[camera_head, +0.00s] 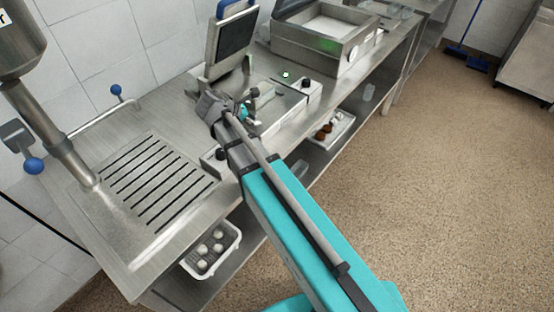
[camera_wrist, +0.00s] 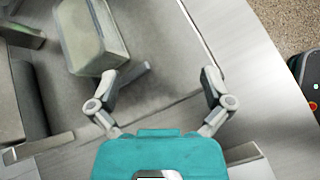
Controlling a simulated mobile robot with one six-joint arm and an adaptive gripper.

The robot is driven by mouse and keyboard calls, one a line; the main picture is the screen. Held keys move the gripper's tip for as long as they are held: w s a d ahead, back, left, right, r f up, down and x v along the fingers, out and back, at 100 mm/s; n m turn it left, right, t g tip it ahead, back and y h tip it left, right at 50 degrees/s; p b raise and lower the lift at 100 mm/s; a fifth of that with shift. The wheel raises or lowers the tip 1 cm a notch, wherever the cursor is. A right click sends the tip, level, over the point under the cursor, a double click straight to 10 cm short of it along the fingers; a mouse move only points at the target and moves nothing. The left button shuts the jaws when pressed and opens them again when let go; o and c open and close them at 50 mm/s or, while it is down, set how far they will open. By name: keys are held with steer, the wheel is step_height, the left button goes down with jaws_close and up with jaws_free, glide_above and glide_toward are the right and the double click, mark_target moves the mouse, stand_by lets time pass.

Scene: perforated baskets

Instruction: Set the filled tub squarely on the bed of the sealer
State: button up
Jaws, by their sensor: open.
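The sealer stands in the middle of the steel counter in the head view, with its dark-faced lid (camera_head: 235,35) raised. Its low metal bed (camera_head: 280,108) lies below the lid, partly hidden by my arm. My gripper (camera_head: 232,108) is over the near left part of the sealer. In the wrist view my gripper (camera_wrist: 158,75) is open, its fingers wide apart with bare metal surface between them. A pale grey block (camera_wrist: 92,40) is close to the left finger; I cannot tell whether it is part of the sealer. I cannot make out the filled tub in either view.
A slotted drain plate (camera_head: 155,180) and a dispenser spout (camera_head: 65,150) are at the left. A steel box machine with a green display (camera_head: 325,45) stands farther along. Trays with white balls (camera_head: 212,250) and brown items (camera_head: 330,130) are on the shelf below.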

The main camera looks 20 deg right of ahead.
steer(key=s+d+f+m+g+y, duration=0.1)
steer(key=s+m, duration=0.1)
steer(key=s+d+f+m+g+y, duration=0.1)
steer(key=s+f+m, duration=0.1)
steer(key=s+m, duration=0.1)
steer(key=s+d+f+m+y, duration=0.1)
steer(key=s+d+m, duration=0.1)
steer(key=s+m, duration=0.1)
steer(key=shift+f+g, duration=0.25)
steer(key=shift+g, duration=0.15)
steer(key=s+f+m+g+y, duration=0.2)
steer(key=s+m+y, duration=0.4)
steer(key=s+m, duration=0.3)
steer(key=shift+s+f+m, duration=0.2)
steer(key=shift+m, duration=0.6)
